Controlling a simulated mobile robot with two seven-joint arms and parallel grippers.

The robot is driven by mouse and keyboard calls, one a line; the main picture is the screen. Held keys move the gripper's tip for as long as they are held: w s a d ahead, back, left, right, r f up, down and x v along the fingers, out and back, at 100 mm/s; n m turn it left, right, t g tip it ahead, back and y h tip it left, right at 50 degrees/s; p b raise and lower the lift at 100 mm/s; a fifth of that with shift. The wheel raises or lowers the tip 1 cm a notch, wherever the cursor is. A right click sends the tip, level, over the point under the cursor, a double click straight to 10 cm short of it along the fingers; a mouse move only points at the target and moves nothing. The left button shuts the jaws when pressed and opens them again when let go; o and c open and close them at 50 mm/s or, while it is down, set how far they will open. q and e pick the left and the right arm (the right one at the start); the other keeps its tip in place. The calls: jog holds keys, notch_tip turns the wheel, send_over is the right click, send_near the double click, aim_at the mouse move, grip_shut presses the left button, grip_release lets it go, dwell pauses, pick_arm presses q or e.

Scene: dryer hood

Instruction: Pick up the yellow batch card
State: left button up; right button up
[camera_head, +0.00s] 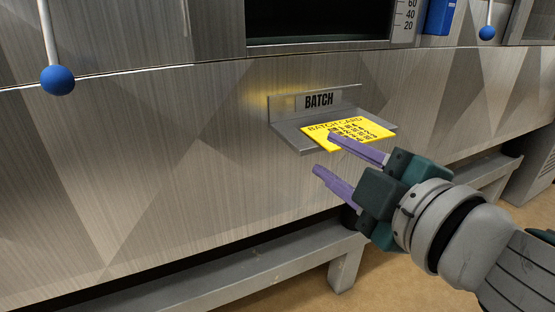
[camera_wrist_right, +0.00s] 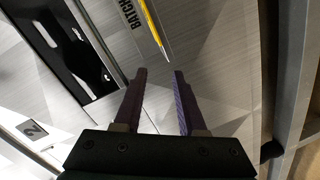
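The yellow batch card (camera_head: 350,133) lies flat on a small grey metal shelf (camera_head: 291,137) marked BATCH, on the front of the machine. Its front edge sticks out over the shelf's edge. My right gripper (camera_head: 328,153) is open and empty, with two purple fingers just in front of the card. In the head view one finger overlaps the card's near edge. In the right wrist view the card (camera_wrist_right: 153,28) shows edge-on as a thin yellow strip ahead of the open fingers (camera_wrist_right: 160,75), apart from them. My left gripper is not in view.
The brushed metal machine front (camera_head: 170,170) stands right behind the shelf. A blue knob (camera_head: 57,80) on a rod hangs at the upper left, another blue knob (camera_head: 487,33) at the upper right. A grey bench-like frame (camera_head: 250,275) runs below the shelf.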

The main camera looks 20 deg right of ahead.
jog(key=s+d+f+n+t+h+b, duration=0.1)
jog(key=s+d+f+n+h+b, duration=0.1)
jog(key=s+d+n+h+b, duration=0.25)
jog(key=m+y+p, duration=0.1)
jog(key=p, duration=0.1)
send_near(348, 132)
jog(key=w, duration=0.5)
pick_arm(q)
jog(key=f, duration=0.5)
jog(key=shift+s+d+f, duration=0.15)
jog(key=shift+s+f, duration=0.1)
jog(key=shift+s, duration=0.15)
pick_arm(e)
jog(key=shift+s+d+f, duration=0.2)
jog(key=shift+d+f, duration=0.05)
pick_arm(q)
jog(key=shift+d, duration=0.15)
pick_arm(e)
grip_shut()
